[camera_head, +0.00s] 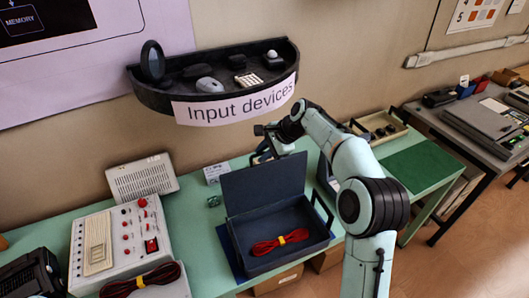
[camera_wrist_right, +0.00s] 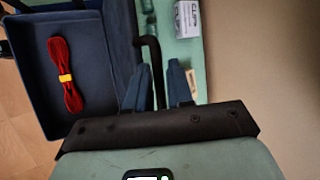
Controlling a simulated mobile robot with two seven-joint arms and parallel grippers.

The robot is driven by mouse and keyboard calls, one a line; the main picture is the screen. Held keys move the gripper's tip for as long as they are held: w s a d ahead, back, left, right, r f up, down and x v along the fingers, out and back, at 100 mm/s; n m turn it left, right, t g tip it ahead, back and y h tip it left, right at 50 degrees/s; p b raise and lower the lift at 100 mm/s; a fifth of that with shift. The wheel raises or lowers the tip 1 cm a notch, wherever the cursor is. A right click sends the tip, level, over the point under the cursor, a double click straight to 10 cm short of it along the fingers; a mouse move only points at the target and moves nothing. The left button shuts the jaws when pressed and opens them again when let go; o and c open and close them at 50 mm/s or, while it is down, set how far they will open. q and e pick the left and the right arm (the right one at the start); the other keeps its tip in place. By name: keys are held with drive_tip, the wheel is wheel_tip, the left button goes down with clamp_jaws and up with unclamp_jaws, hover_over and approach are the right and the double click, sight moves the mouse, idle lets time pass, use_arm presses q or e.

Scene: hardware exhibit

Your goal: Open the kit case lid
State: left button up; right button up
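The dark blue kit case (camera_head: 283,262) stands on the green table with its lid (camera_head: 262,187) raised steeply at the back. A red cable bundle (camera_head: 280,242) with a yellow band lies inside; it also shows in the right wrist view (camera_wrist_right: 73,97). My right gripper (camera_head: 266,143) is behind and above the lid's top edge in the head view. In the right wrist view its two blue fingers (camera_wrist_right: 157,82) are apart. A black curved bar (camera_wrist_right: 151,58) shows between them; I cannot tell whether they touch it. My left gripper is out of view.
A control box (camera_head: 120,240) with red knobs stands left of the case. A dark shelf (camera_head: 215,85) labelled "Input devices" hangs above the table. A small white box (camera_wrist_right: 188,18) stands behind the lid. A wooden tray (camera_head: 380,127) lies at the back right, near a bare green mat (camera_head: 421,167).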

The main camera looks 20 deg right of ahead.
drive_tip(key=shift+s+a+f+g, duration=0.3)
drive_tip(key=shift+a+f, duration=0.25)
drive_tip(key=shift+f, duration=0.2)
drive_tip(key=v, duration=1.4)
drive_tip(key=shift+d+r, duration=0.35)
drive_tip(key=shift+d, duration=0.1)
drive_tip(key=shift+w, duration=0.1)
